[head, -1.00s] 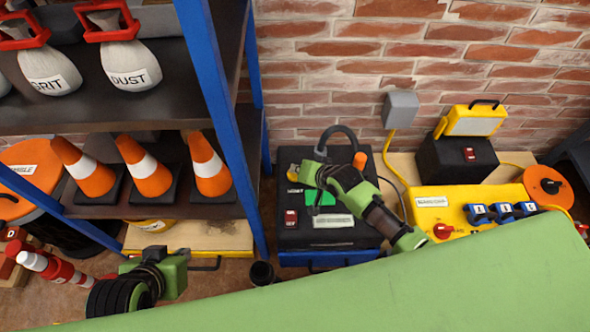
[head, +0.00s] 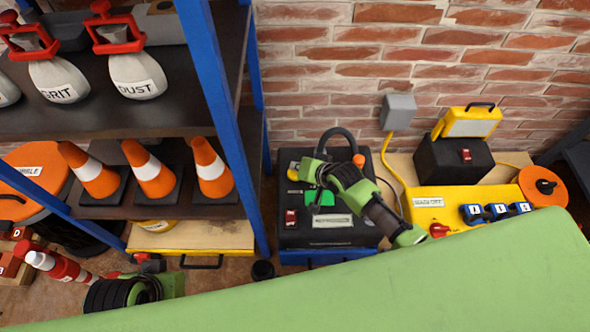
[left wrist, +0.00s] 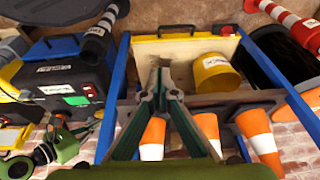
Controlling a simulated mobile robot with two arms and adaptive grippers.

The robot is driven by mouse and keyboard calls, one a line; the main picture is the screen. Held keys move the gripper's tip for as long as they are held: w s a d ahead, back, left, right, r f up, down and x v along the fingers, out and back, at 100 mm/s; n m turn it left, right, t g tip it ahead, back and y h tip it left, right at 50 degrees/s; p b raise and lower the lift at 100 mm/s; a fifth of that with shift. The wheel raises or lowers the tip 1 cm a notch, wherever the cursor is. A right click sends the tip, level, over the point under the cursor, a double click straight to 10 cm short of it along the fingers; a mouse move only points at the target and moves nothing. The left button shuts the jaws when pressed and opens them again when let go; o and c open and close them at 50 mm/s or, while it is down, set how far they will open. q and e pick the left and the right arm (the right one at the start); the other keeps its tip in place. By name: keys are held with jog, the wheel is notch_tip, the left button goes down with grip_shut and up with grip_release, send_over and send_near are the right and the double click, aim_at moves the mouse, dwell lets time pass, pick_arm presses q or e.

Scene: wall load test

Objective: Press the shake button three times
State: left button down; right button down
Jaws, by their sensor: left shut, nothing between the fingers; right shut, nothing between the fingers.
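A black machine (head: 343,236) with a black hose on top stands against the brick wall. A green button (head: 326,198) shows on its top, partly covered by my right gripper. My right gripper (head: 309,171) is shut and empty, over the machine's top; I cannot tell whether it touches it. The machine also shows in the left wrist view (left wrist: 45,78), with its green button (left wrist: 76,100). My left gripper (left wrist: 161,72) is shut and empty, in front of the shelf. In the head view only part of the left arm shows, low at the left.
A blue shelf post (head: 222,110) stands left of the machine. The shelf holds orange cones (head: 210,172) and grey sacks (head: 137,78). A yellow socket box (head: 450,207) and a work light (head: 467,122) stand on the right. A red and white post (head: 55,265) lies at lower left.

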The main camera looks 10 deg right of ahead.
pick_arm(q)
jog(key=shift+s, duration=0.1)
dwell(0.3)
